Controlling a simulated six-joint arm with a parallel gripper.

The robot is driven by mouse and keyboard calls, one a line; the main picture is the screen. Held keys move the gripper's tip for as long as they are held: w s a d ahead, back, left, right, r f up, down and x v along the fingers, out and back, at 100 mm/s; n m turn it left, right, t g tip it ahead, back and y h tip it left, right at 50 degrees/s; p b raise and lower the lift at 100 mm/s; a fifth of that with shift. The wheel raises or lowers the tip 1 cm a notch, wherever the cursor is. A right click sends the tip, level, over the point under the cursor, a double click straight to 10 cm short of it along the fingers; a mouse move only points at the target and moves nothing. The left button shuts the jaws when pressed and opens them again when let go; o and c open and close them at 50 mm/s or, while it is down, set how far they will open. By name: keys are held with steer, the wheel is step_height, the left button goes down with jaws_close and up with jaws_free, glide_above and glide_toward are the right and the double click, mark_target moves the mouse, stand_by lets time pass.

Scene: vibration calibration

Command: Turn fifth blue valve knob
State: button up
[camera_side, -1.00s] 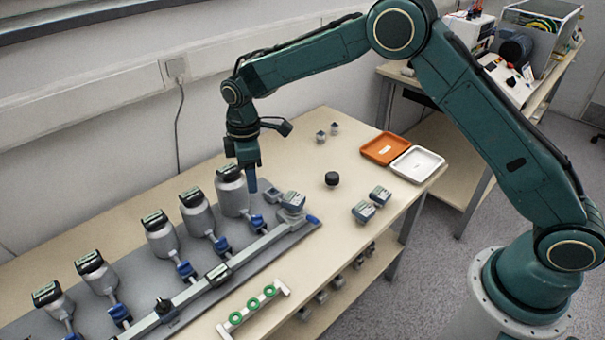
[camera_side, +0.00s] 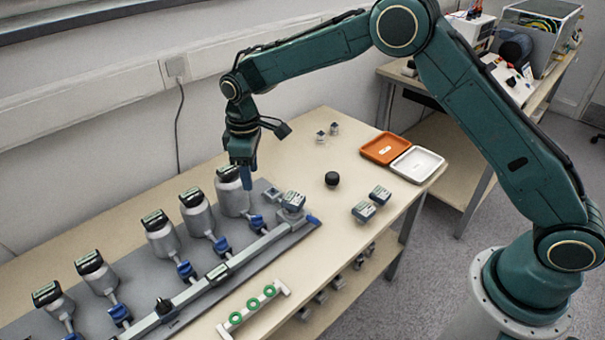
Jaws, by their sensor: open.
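A row of several blue valve knobs runs along the grey base plate (camera_side: 205,290), each in front of a grey cylinder. The fifth blue knob from the left (camera_side: 257,223) is at the right end of this row, beside the rightmost cylinder (camera_side: 231,197). Other knobs show to its left, such as the fourth (camera_side: 221,245) and the third (camera_side: 186,270). My gripper (camera_side: 247,186) points down above and behind the fifth knob, close to the rightmost cylinder's top, apart from the knob. It is open and holds nothing that I can see. Its finger gap is too small to make out.
A grey rail (camera_side: 240,258) runs in front of the knobs, ending in a blue tip (camera_side: 313,220). A rack with green rings (camera_side: 253,304) stands in front. A black round knob (camera_side: 332,179), small grey blocks (camera_side: 380,195), an orange tray (camera_side: 384,149) and a white tray (camera_side: 440,158) lie right.

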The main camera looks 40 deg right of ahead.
mark_target(256, 216)
steer(key=m, duration=1.4)
steer(key=shift+f, duration=0.15)
steer(key=shift+f, duration=6.8)
steer(key=shift+c, duration=0.4)
steer(key=c, duration=0.9)
